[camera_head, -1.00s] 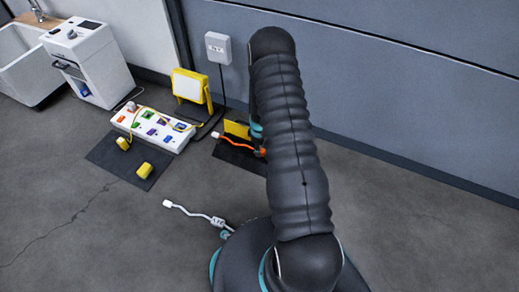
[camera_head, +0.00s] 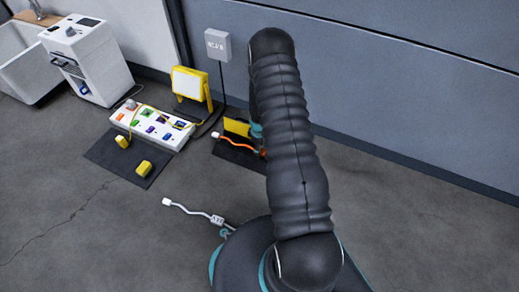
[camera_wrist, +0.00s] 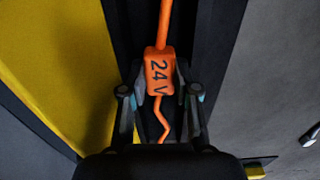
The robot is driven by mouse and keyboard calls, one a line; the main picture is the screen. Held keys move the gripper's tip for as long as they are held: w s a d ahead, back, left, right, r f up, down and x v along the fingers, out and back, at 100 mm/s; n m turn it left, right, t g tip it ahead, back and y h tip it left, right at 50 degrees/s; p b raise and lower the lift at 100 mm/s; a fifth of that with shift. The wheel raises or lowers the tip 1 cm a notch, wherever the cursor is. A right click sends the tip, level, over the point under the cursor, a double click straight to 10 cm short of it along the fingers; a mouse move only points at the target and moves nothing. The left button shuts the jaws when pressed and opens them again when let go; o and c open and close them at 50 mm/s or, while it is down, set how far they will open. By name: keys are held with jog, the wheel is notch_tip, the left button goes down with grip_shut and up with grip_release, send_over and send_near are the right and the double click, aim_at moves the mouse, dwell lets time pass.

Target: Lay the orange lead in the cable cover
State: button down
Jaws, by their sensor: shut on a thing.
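The orange lead (camera_head: 236,147) ends in a white plug on the left and runs right until my arm hides it. In the wrist view, its orange block (camera_wrist: 158,72) marked "24 V" is between the fingers of my gripper (camera_wrist: 159,88), which is shut on it. The cable cover (camera_head: 237,128) shows a raised yellow lid and a black base. In the wrist view, the yellow lid (camera_wrist: 50,65) is at left, and the lead runs along the dark channel beside it. I cannot tell whether the block touches the channel floor. My arm hides the gripper's fingers in the head view.
A white power strip (camera_head: 152,128) and yellow blocks (camera_head: 144,168) lie on a dark mat to the left. A yellow work lamp (camera_head: 190,85) stands behind. A white lead (camera_head: 190,211) lies on the floor near my base. The floor at right is clear.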

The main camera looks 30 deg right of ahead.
jog(key=shift+f, duration=0.35)
dwell(0.3)
jog(key=c, duration=0.8)
grip_release()
jog(key=shift+o, duration=0.2)
jog(key=shift+r, duration=0.1)
jog(key=shift+r+p, duration=2.4)
jog(key=shift+r, duration=2.55)
